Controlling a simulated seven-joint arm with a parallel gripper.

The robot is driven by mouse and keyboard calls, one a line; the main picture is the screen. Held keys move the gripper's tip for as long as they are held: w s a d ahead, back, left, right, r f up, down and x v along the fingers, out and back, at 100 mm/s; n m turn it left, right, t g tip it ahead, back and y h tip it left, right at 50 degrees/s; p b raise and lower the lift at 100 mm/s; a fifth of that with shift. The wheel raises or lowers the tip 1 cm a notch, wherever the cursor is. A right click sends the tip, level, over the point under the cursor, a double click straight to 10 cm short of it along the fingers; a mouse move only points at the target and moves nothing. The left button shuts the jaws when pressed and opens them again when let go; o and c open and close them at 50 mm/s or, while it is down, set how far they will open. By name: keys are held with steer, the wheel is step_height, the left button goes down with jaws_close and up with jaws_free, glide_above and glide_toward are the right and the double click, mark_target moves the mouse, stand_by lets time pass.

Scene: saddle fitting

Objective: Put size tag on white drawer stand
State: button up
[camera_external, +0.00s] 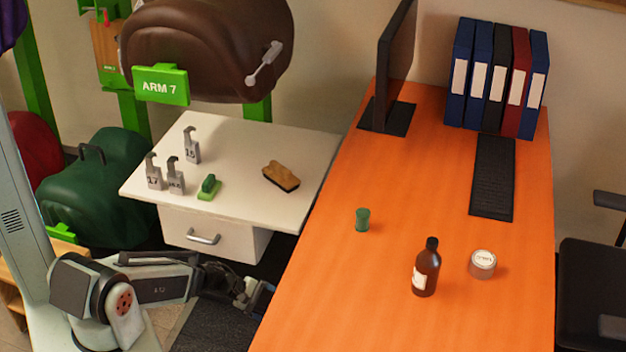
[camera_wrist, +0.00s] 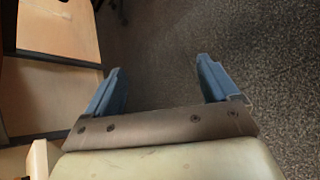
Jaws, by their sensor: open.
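The white drawer stand (camera_external: 240,140) is left of the orange desk and has one drawer with a handle. Several-sided grey hooked size tags stand upright on its left part: one marked 16 (camera_external: 191,148), one that seems to read 17 (camera_external: 153,174), and one with a hard-to-read number (camera_external: 175,178). My gripper (camera_external: 262,298) is low in front of the stand, by the desk's left edge, away from the tags. In the wrist view my gripper (camera_wrist: 160,78) has its two blue fingers wide apart, with nothing between them.
A green block (camera_external: 208,188) and a tan brush (camera_external: 281,176) lie on the stand. The orange desk (camera_external: 400,190) holds a green jar (camera_external: 362,219), brown bottle (camera_external: 426,270), tin (camera_external: 482,263), keyboard, monitor and binders. A brown saddle (camera_external: 205,45) hangs above the stand's back.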

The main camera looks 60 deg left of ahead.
steer(key=s+d+f+m+g+h, duration=0.1)
steer(key=s+d+f+m+g, duration=0.3)
steer(key=d, duration=0.4)
steer(key=s+d+f+m+g+h, duration=0.1)
steer(key=s+d+f+m+g, duration=0.1)
steer(key=s+d+m+g, duration=0.35)
steer(key=s+d+f+m+g+y, duration=0.1)
steer(key=s+m+g+y, duration=0.2)
steer(key=s+m, duration=0.3)
steer(key=s+d+f+m+g+y, duration=0.1)
steer(key=s+m+y, duration=0.4)
steer(key=s, duration=0.6)
steer(key=d+m+g, duration=0.1)
steer(key=g, duration=0.1)
steer(key=shift+d+f+g, duration=0.15)
steer(key=shift+f+g, duration=0.2)
steer(key=shift+f, duration=0.05)
